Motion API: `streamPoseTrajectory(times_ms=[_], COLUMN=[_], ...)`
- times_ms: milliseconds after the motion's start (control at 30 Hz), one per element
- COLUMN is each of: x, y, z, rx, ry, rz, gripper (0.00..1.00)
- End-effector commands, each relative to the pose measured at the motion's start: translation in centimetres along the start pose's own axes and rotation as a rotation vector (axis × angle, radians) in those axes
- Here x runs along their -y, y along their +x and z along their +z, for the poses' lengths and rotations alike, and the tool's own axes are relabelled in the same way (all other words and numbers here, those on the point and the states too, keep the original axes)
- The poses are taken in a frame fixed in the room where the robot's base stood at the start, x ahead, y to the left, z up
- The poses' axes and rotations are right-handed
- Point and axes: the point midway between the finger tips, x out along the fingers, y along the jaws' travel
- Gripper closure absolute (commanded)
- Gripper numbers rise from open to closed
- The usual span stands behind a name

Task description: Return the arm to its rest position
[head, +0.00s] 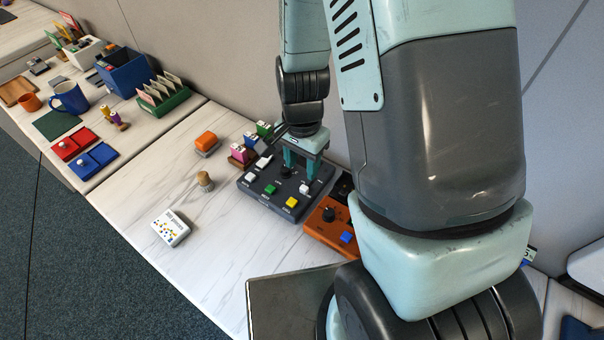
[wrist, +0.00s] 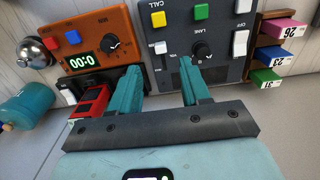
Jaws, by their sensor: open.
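My gripper (head: 301,166) hangs from my arm, pointing down over the back part of a dark grey control box (head: 253,192). Its two teal fingers are apart, with nothing seen between them. In the wrist view my gripper (wrist: 158,69) is open. One fingertip is close to the black knob (wrist: 191,82) on the dark box, and the other is beside the orange box (wrist: 98,22). I cannot tell whether a fingertip touches the knob. The knob also shows in the head view (head: 286,172).
The dark box carries white, green and yellow buttons. The orange box (head: 320,228) stands beside it. Nearby are colored blocks with labels (head: 240,154), an orange-topped block (head: 206,142), a wooden-knobbed stamp (head: 204,180) and a white box (head: 171,228).

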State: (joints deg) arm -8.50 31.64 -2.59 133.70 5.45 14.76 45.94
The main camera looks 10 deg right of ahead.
Motion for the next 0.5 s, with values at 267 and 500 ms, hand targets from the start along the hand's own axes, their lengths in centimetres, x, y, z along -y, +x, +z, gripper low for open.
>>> streamPoseTrajectory(times_ms=[267, 500], x=[0.0, 0.0], y=[-1.8, -1.8], z=[0.0, 0.0], rx=[0.001, 0.001], ry=[0.0, 0.0], rz=[0.0, 0.001], gripper=[0.53, 0.53])
